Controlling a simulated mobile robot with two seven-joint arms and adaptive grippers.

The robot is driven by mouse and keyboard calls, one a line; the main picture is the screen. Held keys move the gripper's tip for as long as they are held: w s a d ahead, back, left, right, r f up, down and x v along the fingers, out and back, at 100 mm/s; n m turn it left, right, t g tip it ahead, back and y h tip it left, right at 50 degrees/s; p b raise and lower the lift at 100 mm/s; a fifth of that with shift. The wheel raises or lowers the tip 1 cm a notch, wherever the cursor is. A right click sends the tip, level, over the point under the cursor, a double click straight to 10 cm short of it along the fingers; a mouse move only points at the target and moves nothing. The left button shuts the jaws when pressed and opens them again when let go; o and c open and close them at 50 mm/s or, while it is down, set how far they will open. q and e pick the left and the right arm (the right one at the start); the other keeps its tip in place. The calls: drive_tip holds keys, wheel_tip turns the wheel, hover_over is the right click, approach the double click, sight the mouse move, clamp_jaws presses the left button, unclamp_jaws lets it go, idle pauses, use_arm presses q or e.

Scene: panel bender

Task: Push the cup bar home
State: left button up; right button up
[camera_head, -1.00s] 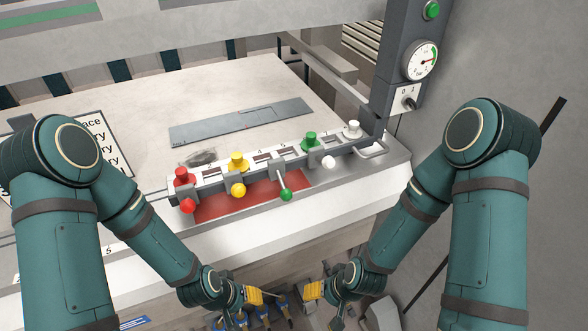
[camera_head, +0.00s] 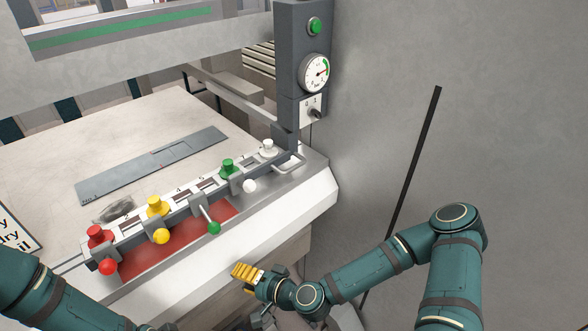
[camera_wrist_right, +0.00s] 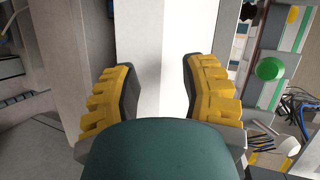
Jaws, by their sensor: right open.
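The cup bar (camera_head: 182,213) is a long grey rail along the machine's front edge, over a red recess. It carries red, yellow, green and white cups, with ball knobs in the same colours in front. The green knob's (camera_head: 214,228) lever slants forward. I cannot tell how far the bar is seated. My right gripper (camera_head: 247,274) has yellow fingers and is in front of and below the machine's white front edge, apart from the bar. In the right wrist view it is open and empty (camera_wrist_right: 158,88), with a pale surface beyond its fingers. My left gripper is out of view.
A grey flat plate (camera_head: 152,164) lies on the pale table (camera_head: 60,150) behind the bar. Floor space is clear at right.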

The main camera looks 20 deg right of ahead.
drive_tip(key=w+d+r+m+t+h, duration=0.3)
drive_tip(key=w+d+r+m+t, duration=0.15)
drive_tip(key=d, duration=0.35)
drive_tip(key=m+t+h, duration=0.5)
drive_tip(key=m+h, duration=0.1)
drive_tip(key=h, duration=0.1)
approach(294, 166)
drive_tip(key=x, duration=1)
drive_tip(key=shift+f, duration=0.35)
clamp_jaws()
